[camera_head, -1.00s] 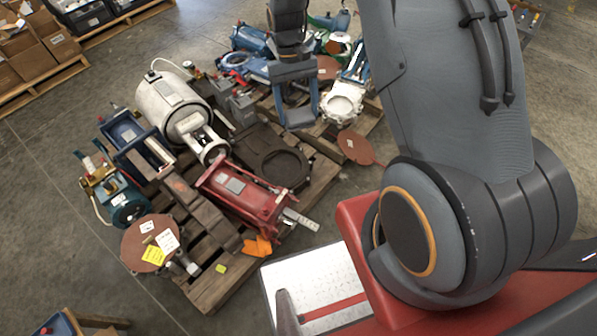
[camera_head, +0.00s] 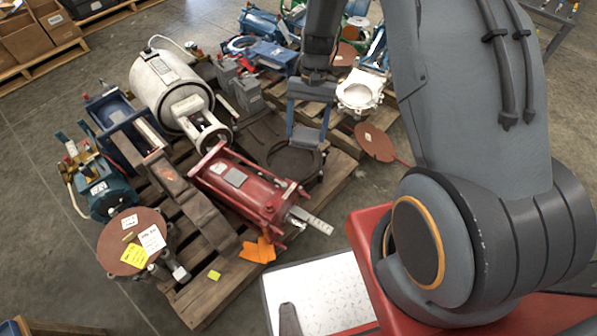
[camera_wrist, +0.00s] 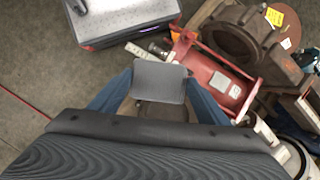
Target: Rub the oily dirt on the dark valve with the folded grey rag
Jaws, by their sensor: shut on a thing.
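The dark valve (camera_head: 292,172) lies flat on the pallet between the red cylinder and the grey blocks, its round ring facing up. My gripper (camera_head: 307,135) hangs in front of its upper part in the head view and hides some of it. I cannot tell whether it touches. In the wrist view, the folded grey rag (camera_wrist: 160,82) is a flat grey piece between the blue fingers of my gripper (camera_wrist: 158,98), which is shut on it. The rag and gripper hide what lies beneath them there. I cannot make out the oily dirt.
A red cylinder (camera_head: 240,190) lies beside the valve, with a brown casting (camera_head: 185,200) beyond it. A white tank (camera_head: 170,88) and grey blocks (camera_head: 247,95) stand behind. A white flange (camera_head: 360,92) and brown disc (camera_head: 375,143) are to the right.

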